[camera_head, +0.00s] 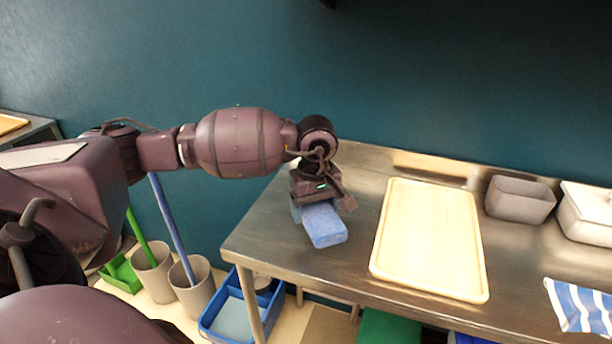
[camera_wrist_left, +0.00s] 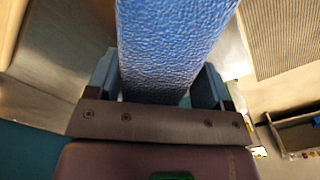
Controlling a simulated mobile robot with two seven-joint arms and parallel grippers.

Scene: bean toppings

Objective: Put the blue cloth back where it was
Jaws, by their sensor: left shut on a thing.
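The blue cloth (camera_head: 325,226) looks like a thick, folded, block-shaped pad with a rough surface. My left gripper (camera_head: 312,202) is shut on one end of it, and the rest sticks out toward the front. It is over the left end of the metal table (camera_head: 350,262); I cannot tell whether it touches the top. In the left wrist view the blue cloth (camera_wrist_left: 172,45) runs up from between the two fingers of the left gripper (camera_wrist_left: 160,88). My right gripper is not in view.
A wooden board (camera_head: 430,240) lies right of the cloth. A blue bin (camera_head: 212,318) and grey buckets (camera_head: 192,288) with poles stand on the floor at left.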

